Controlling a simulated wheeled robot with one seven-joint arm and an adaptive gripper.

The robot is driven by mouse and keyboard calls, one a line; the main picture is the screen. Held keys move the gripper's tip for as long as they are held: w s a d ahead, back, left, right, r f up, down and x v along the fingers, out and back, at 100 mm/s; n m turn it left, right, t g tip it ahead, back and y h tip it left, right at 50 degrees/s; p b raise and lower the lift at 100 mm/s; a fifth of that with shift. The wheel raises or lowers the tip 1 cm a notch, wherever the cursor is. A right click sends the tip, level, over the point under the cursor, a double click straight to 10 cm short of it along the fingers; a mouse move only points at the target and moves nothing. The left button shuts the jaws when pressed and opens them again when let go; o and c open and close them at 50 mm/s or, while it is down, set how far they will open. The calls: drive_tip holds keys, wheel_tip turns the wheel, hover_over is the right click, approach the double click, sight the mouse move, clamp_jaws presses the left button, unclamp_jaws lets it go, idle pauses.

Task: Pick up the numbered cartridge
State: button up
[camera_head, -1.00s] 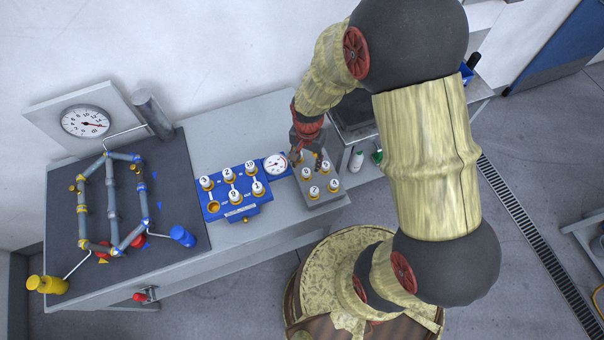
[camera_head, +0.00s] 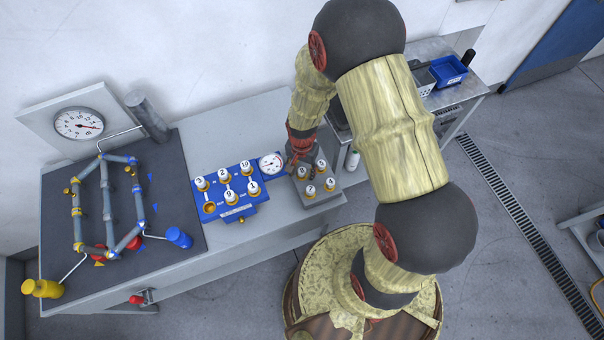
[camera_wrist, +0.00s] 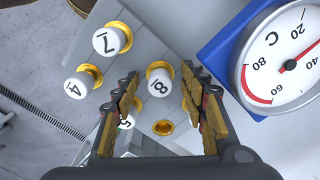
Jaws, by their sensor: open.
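Several white numbered cartridges stand in gold collars on a grey block (camera_head: 322,203) right of the dial. In the wrist view, cartridge 8 (camera_wrist: 158,84) lies between the spread fingers of my gripper (camera_wrist: 161,75), which is open and empty. I see no finger closed on it, and the remaining depth is hard to judge. Cartridge 7 (camera_wrist: 110,40) and cartridge 4 (camera_wrist: 79,84) stand to its left. Cartridge 5 (camera_wrist: 126,122) is mostly hidden behind the left finger. An empty gold socket (camera_wrist: 163,127) shows below cartridge 8. In the head view, my gripper (camera_head: 293,163) is at the block's upper left.
A blue block (camera_head: 236,210) holds several more numbered cartridges and one empty socket at its lower left. A round dial (camera_head: 270,165) stands close beside my gripper. A pipe frame (camera_head: 108,212) is at the left of the bench.

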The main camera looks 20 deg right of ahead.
drive_tip(key=shift+c, duration=0.3)
clamp_jaws()
idle(0.3)
